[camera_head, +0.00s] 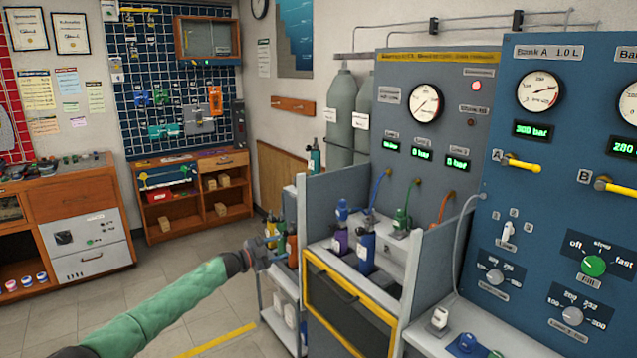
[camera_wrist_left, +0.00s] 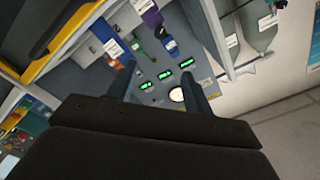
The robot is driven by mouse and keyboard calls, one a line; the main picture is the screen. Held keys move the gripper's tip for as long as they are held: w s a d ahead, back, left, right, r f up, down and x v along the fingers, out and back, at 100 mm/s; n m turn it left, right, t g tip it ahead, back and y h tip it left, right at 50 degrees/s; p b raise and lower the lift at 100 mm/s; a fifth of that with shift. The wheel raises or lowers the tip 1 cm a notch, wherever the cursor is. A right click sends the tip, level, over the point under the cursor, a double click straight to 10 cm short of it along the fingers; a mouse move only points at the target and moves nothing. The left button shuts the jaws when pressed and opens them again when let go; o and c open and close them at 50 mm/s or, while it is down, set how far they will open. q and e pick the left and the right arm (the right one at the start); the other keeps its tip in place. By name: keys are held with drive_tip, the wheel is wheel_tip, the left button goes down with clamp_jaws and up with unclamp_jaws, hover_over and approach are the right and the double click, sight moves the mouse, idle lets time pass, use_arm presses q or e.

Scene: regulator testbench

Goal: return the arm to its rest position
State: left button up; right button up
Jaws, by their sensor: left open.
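My left arm (camera_head: 175,308) in its green sleeve reaches in from the lower left of the head view. My left gripper (camera_head: 268,248) is in front of the left side of the testbench, near the small bottles beside it. In the left wrist view its two fingers (camera_wrist_left: 158,85) stand apart with nothing between them. The grey panel with green displays (camera_wrist_left: 166,76) shows beyond the fingers, tilted in that view. My right gripper is in neither view.
The blue Bank A panel (camera_head: 537,190) is further right. A wooden cabinet (camera_head: 190,195) stands at the back. The floor (camera_head: 165,272) left of the bench is clear.

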use_arm(q)
drive_tip(key=w+a+n+t+y, duration=0.3)
drive_tip(key=w+a+t+y, duration=0.1)
drive_tip(key=w+a+y, duration=0.15)
drive_tip(key=s+d+r+n+t+y, duration=0.1)
drive_tip(key=s+d+r+n+y, duration=0.2)
drive_tip(key=r, duration=0.4)
drive_tip(key=s+r+n+t+y, duration=0.1)
drive_tip(key=r+n+t+y, duration=0.1)
drive_tip(key=r+y, duration=0.4)
drive_tip(key=s+d+r+n+g+y, duration=0.1)
drive_tip(key=s+d+n+g+y, duration=0.2)
drive_tip(key=s, duration=1)
drive_tip(key=s+a+f+n+g+h, duration=0.1)
drive_tip(key=s+f+g, duration=0.3)
drive_tip(key=s+f, duration=0.8)
drive_tip(key=s+a+f+n+g+h, duration=0.1)
drive_tip(key=s+f+n+g, duration=0.2)
drive_tip(key=s+f, duration=1)
drive_tip(key=s+a+f+n+g+h, duration=0.1)
drive_tip(key=s+f+g, duration=0.5)
drive_tip(key=s, duration=3.4)
wheel_tip(320, 180, down, 7)
drive_tip(key=shift+f+n+h, duration=0.15)
drive_tip(key=shift+n+h, duration=0.4)
drive_tip(key=shift+n, duration=0.45)
